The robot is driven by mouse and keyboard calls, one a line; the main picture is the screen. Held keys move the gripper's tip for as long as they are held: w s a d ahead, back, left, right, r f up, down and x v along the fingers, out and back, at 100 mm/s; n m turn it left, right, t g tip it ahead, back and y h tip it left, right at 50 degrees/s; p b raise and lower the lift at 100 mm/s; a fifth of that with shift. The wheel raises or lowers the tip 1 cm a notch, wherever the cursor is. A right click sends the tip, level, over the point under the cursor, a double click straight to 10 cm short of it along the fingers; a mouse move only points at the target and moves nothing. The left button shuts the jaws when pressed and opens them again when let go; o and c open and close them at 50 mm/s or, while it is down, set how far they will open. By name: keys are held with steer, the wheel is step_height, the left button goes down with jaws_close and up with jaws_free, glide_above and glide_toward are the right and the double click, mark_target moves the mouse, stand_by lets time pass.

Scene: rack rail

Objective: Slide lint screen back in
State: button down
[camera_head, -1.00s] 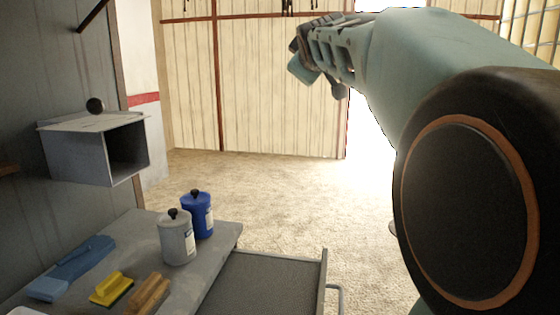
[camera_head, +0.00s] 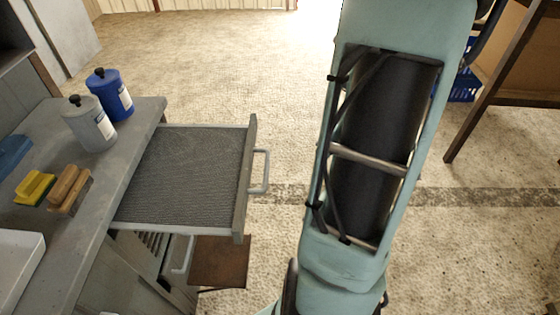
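The lint screen (camera_head: 185,172) is a flat grey mesh panel in a metal frame. It sticks out to the right from under the grey counter, pulled well out. Its front plate (camera_head: 246,180) stands upright at the right end and carries a light grey handle (camera_head: 260,171). My arm stands to the right of the screen, apart from the handle. My gripper is outside the picture.
On the counter (camera_head: 118,160) stand a grey canister (camera_head: 90,125) and a blue canister (camera_head: 111,95), with a yellow sponge (camera_head: 35,187) and a brown brush (camera_head: 70,190). A second handle (camera_head: 180,256) and a brown panel (camera_head: 220,262) sit below the screen. A wooden table leg (camera_head: 485,85) is at right. Open floor lies beyond.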

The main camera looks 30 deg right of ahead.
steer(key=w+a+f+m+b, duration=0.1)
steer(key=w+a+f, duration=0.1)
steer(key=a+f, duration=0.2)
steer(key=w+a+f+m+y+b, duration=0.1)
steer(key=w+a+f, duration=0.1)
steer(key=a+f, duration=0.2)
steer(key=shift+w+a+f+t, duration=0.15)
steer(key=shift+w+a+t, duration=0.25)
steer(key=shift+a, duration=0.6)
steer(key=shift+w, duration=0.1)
